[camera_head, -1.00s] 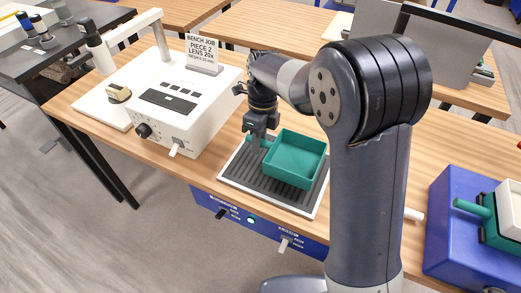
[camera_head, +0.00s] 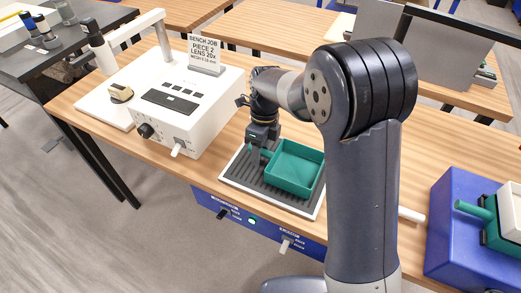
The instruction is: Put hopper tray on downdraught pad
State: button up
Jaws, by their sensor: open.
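The hopper tray is a green open box (camera_head: 295,168). It sits on the dark ribbed downdraught pad (camera_head: 247,175), which has a pale rim and lies near the front edge of the wooden bench. The tray looks level and empty. My gripper (camera_head: 258,153) is open at the left end of the tray, by its handle, pointing down. I cannot tell whether the fingers still touch the handle. My arm hides part of the pad's right side.
A white control box (camera_head: 190,105) with knobs stands left of the pad, with a bench job sign (camera_head: 205,54) on top. Knobs project from the blue front panel (camera_head: 262,228) below the pad.

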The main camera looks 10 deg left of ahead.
jog(key=v, duration=1.2)
